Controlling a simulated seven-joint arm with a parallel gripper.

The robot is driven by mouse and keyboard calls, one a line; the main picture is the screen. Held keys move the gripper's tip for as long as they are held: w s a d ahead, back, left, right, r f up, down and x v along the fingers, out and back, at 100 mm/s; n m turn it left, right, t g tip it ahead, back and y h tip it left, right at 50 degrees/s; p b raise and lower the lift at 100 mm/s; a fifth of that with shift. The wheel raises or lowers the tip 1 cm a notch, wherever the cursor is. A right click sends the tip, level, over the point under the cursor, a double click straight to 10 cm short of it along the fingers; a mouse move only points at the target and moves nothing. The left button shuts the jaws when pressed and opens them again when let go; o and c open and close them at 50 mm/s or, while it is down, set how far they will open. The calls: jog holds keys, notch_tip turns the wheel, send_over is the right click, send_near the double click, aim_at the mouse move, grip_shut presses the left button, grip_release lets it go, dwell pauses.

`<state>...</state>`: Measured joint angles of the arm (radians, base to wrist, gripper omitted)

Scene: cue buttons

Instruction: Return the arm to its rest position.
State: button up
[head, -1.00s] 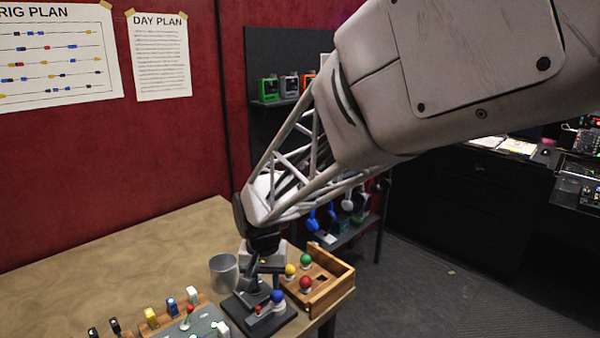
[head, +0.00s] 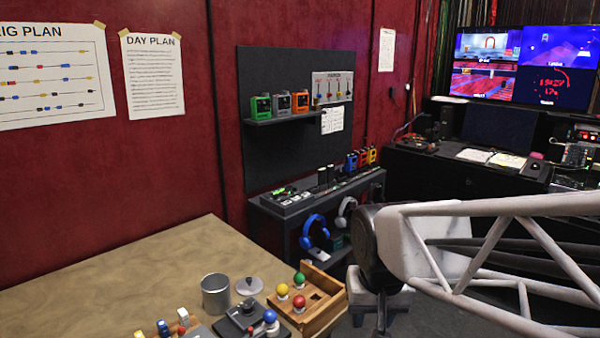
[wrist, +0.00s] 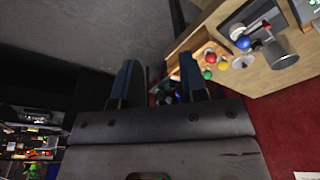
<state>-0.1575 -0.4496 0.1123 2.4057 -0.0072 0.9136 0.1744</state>
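My arm reaches in from the right in the head view, with the white truss link ending in a dark wrist joint. My gripper (head: 383,310) hangs below it, beyond the table's right edge and clear of the buttons. In the wrist view my gripper (wrist: 158,76) shows two dark fingers apart, with nothing between them. Yellow (head: 282,290), green (head: 299,279) and red (head: 299,301) ball-topped buttons stand at a wooden box (head: 322,322). A blue ball (head: 270,316) stands by a dark base (head: 238,322).
A dark shelf unit (head: 300,205) with headphones (head: 313,232) stands behind. A desk with screens (head: 525,60) is at the right.

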jog(key=s+d, duration=0.6)
jog(key=s, duration=0.2)
jog(key=shift+s+d+r+t, duration=0.2)
jog(key=shift+s+r+t, duration=0.1)
jog(key=shift+s+t, duration=0.1)
dwell(2.6)
